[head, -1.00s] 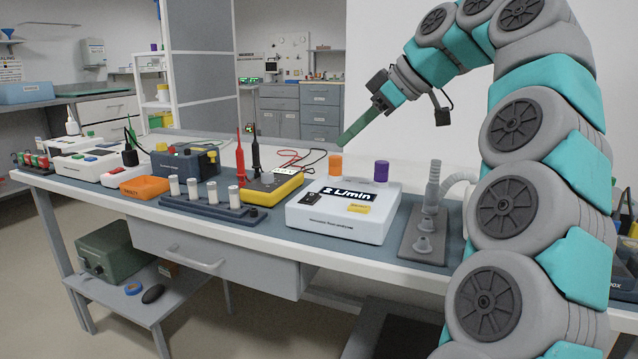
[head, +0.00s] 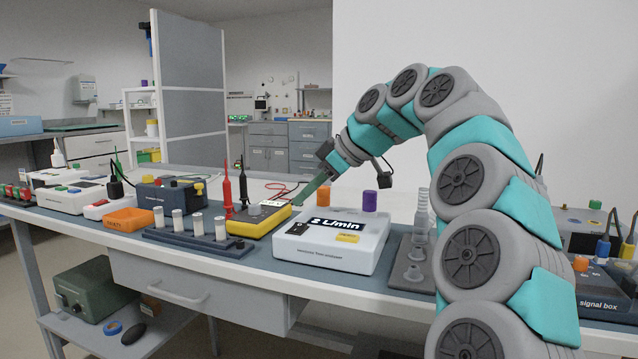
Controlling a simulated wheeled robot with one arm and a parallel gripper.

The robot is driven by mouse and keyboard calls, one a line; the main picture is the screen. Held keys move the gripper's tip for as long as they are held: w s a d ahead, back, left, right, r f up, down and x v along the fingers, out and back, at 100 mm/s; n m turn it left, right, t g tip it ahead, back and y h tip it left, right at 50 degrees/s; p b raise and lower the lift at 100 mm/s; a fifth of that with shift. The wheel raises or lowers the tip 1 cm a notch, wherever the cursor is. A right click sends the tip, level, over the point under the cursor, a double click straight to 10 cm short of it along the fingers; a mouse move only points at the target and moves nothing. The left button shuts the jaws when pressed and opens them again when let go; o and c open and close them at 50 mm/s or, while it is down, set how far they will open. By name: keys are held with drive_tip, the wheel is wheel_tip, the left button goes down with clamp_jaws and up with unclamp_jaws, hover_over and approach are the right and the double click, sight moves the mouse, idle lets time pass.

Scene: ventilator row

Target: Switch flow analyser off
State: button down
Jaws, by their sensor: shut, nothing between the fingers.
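The flow analyser (head: 330,259) is a white box on the bench, with a dark display (head: 335,224) reading "2 L/min". A small black switch (head: 297,228) sits on its top at the left, and a yellow label (head: 348,238) lies at the right. Orange and purple cylinders stand at its back edge. My gripper (head: 298,203), with green fingers, is shut and empty. It points down and left, with its tips above and behind the switch in the picture, near the box's back left corner. I cannot tell how far the tips are from the switch.
A yellow meter (head: 258,222) with red and black probes stands close on the left. A dark rack (head: 197,242) of white vials is further left, near an orange tray (head: 130,221). A grey stand (head: 411,265) is on the right, partly behind my arm.

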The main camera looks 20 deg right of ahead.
sight(307, 230)
drive_tip(key=shift+w+d+f, duration=0.15)
drive_tip(key=shift+f, duration=1.75)
